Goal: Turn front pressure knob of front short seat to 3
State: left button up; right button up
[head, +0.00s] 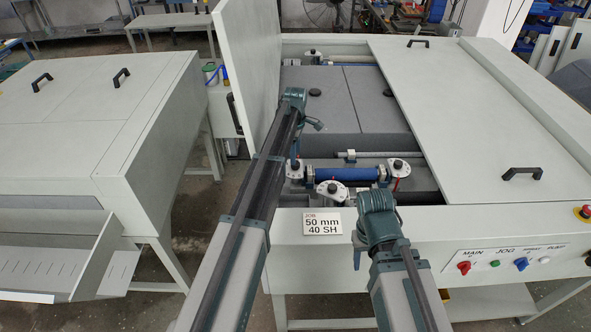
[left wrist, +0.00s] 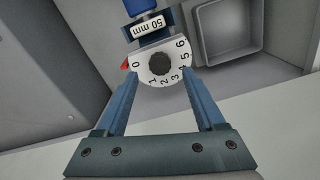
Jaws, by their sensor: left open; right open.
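In the left wrist view, a white dial plate (left wrist: 176,76) carries numbers 0 to 6 around a round black knob (left wrist: 160,63). A red mark shows by the 0; the knob's setting is not clear. In the head view my left gripper (head: 295,154) is above the left dial (head: 294,174), partly hidden by my arm. My right gripper (head: 358,251) is open and empty at the machine's front.
More dials stand at the front (head: 332,188) and right (head: 398,166) of a blue roller (head: 345,174). A sign (head: 322,222) reads "JOB 50 mm 40 SH". A raised lid (head: 247,60) stands at left. A grey tray (left wrist: 225,35) is beside the dial.

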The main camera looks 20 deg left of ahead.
aim_at(292, 167)
pick_arm(q)
notch_tip(292, 167, down, 5)
jog(key=b, duration=0.3)
jog(key=shift+r+b, duration=0.15)
jog(key=shift+b, duration=0.15)
grip_shut()
